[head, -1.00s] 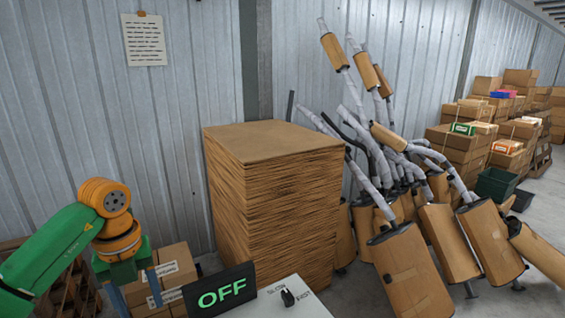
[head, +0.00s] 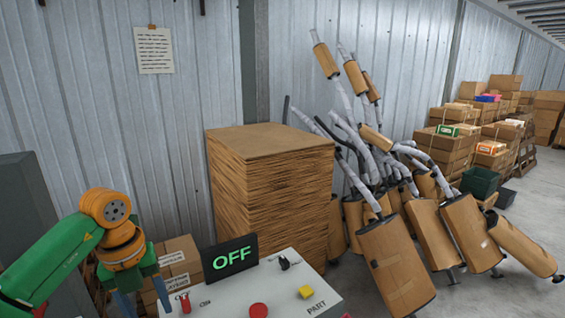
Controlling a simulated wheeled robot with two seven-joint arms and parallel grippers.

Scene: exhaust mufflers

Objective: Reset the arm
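My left arm, green with orange joints, comes in from the left of the head view. My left gripper (head: 142,299) points down at the lower left, beside the control panel. Two blue fingers show apart, with nothing visible between them; their tips run to the bottom edge of the picture. My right gripper is out of view. The control panel (head: 228,293) has a light top with a red button, a yellow button, a black knob and a red switch. A black display (head: 230,258) at its back reads OFF in green.
A tall stack of flat cardboard (head: 268,195) stands behind the panel. Wrapped exhaust mufflers (head: 397,265) lean in a pile to its right. Cardboard boxes (head: 178,265) sit behind my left gripper. A dark green bin (head: 480,181) and more boxes stand at the far right, with clear floor beside them.

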